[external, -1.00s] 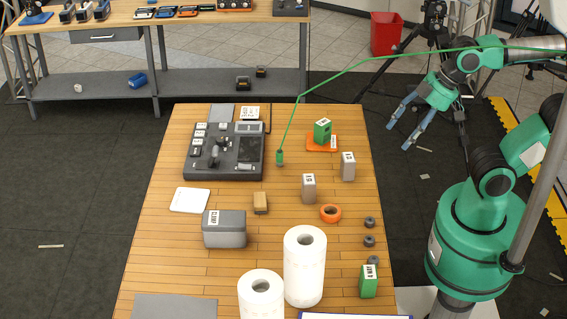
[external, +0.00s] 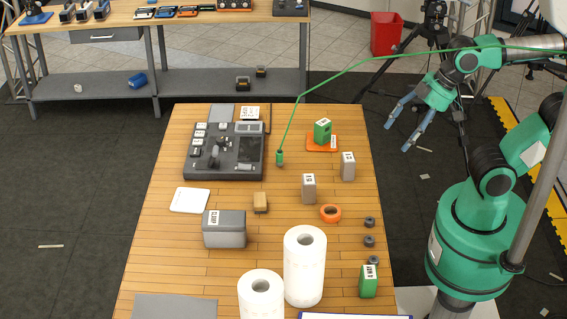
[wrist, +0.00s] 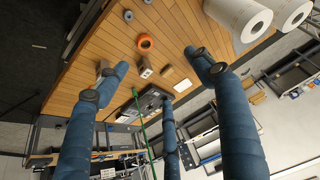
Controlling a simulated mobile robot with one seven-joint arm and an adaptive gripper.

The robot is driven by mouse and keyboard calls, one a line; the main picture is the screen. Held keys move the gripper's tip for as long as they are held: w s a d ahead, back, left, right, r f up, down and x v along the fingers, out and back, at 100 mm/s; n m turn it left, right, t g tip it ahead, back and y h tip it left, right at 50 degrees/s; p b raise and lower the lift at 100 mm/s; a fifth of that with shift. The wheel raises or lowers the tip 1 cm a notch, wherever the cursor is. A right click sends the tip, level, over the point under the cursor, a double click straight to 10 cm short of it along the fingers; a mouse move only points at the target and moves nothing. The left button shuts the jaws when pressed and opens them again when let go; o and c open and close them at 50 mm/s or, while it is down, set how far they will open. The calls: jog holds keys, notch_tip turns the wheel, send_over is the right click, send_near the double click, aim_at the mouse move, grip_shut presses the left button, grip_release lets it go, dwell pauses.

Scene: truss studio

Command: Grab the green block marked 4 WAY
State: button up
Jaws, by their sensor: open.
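A green block (external: 369,283) stands upright at the near right of the wooden table; its white label appears to read 4 WAY. Another green block (external: 322,132) stands on an orange pad (external: 322,149) at the far right of the table; its label is too small to read. My gripper (external: 397,138) is open and empty in the air off the table's right side, well apart from both blocks. Its blue fingers spread wide in the wrist view (wrist: 155,65), where I cannot make out either green block.
Grey blocks (external: 309,189) (external: 348,167), an orange ring (external: 330,213) and several dark nuts (external: 369,241) stand between the green blocks. White rolls (external: 305,266) (external: 261,297) stand left of the near one. A green cable ends at a plug (external: 280,158) over the table.

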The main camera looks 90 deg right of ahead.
jog(key=w+a+f+g+p, duration=0.1)
jog(key=w+a+f, duration=0.1)
jog(key=w+a, duration=0.3)
jog(key=g+p, duration=0.3)
jog(key=g, duration=0.2)
send_over(371, 271)
notch_tip(371, 271, down, 18)
jog(key=shift+w+f+b, duration=0.1)
jog(key=shift+f+b, duration=0.2)
jog(key=shift+f, duration=3.9)
jog(key=shift+a+f+b, duration=0.15)
jog(key=shift+f+b, duration=0.25)
jog(key=shift+f, duration=2.2)
